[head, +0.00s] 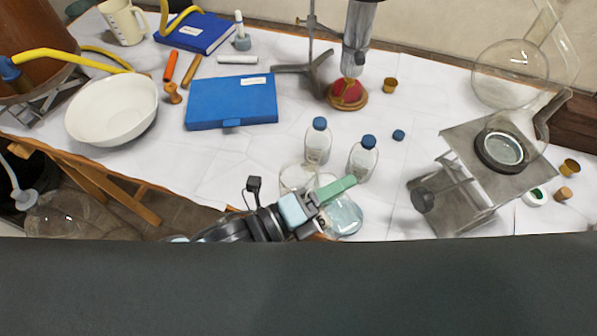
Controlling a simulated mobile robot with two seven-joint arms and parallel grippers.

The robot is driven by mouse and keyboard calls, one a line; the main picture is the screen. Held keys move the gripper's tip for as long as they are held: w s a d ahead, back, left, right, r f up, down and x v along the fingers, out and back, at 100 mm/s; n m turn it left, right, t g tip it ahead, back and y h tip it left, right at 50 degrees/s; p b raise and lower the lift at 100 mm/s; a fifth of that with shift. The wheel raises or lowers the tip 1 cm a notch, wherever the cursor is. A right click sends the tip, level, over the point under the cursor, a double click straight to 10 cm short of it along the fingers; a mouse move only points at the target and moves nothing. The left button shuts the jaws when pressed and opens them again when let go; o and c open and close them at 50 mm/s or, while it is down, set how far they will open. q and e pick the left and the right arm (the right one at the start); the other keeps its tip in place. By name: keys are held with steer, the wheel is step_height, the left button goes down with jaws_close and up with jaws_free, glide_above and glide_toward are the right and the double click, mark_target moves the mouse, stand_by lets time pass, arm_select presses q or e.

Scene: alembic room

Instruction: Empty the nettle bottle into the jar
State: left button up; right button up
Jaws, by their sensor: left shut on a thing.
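A wider round glass vessel with pale blue-green contents (344,219), seemingly the jar, is just below the green finger. I cannot tell whether the two glasses touch or whether anything is flowing. A loose blue cap (398,134) lies on the table. My right gripper is not in view.
Two blue-capped bottles (318,143) (362,160) stand close behind the gripper. A metal stand with a round flask (510,75) is at right. A blue case (232,102), white bowl (112,110) and red round-bottomed item (347,93) stand further off. White surface is clear left of the bottles.

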arm_select(q)
steer(key=shift+r+n+p, duration=0.3)
steer(key=shift+n, duration=0.1)
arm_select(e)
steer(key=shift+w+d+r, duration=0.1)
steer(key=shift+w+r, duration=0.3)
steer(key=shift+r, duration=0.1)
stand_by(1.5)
arm_select(q)
steer(key=shift+r, duration=0.1)
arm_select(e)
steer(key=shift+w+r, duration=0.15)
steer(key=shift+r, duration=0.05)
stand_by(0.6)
arm_select(q)
steer(key=shift+n, duration=0.3)
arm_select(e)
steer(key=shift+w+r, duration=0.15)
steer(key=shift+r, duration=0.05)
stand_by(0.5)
arm_select(q)
steer(key=shift+r+p, duration=0.15)
steer(key=shift+p, duration=0.2)
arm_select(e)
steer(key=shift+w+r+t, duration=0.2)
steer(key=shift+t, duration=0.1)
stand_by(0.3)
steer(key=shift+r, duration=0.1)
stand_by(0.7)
